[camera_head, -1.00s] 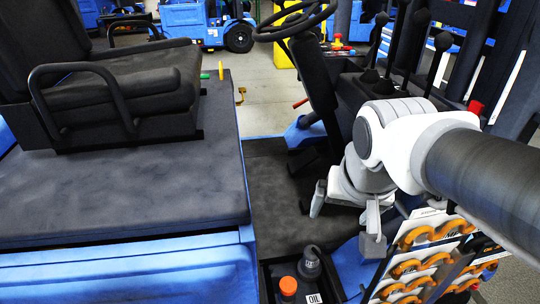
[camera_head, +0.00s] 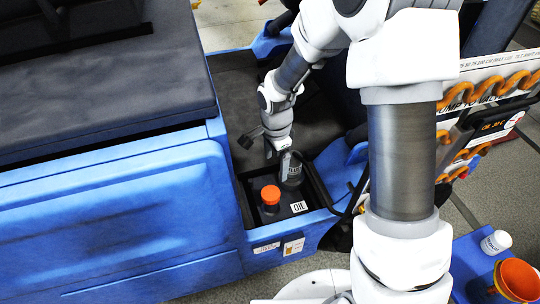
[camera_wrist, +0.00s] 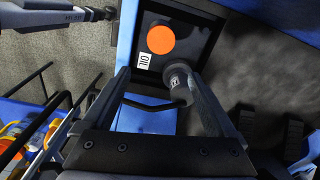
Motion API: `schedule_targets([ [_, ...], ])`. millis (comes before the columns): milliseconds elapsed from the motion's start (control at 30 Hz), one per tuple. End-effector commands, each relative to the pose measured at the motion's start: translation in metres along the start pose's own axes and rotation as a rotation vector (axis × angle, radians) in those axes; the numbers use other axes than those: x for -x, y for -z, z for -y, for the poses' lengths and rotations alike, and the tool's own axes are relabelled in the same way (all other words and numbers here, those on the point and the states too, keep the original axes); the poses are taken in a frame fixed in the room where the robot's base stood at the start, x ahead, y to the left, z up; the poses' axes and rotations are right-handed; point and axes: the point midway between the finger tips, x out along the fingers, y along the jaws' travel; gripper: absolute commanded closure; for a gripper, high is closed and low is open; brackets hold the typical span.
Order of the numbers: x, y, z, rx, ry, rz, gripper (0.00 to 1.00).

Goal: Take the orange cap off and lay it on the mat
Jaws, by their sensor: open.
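The orange cap (camera_head: 270,195) sits upright on a neck in a dark recessed tray (camera_head: 246,212) marked OIL. It shows from above as an orange disc in the wrist view (camera_wrist: 160,39). My gripper (camera_head: 266,150) is open and empty, above and just behind the cap, pointing down. In the wrist view the fingers (camera_wrist: 160,78) are spread, and the cap lies beyond their tips, not between them. A blue flat surface (camera_head: 470,252) at the lower right may be the mat; I cannot tell.
A dark grey cap with a curved handle (camera_wrist: 178,82) stands beside the orange cap, close to my fingers. A rack of orange hooks (camera_head: 490,95) stands at the right.

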Motion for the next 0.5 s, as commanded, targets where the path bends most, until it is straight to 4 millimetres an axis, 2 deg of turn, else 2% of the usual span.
schedule_targets([
  [33, -0.019, -0.004, 0.001, -0.025, -0.011, 0.009, 0.07],
  [133, -0.038, -0.01, 0.003, -0.068, -0.024, 0.02, 0.07],
  [500, -0.061, -0.014, 0.004, -0.097, -0.03, 0.026, 0.07],
])
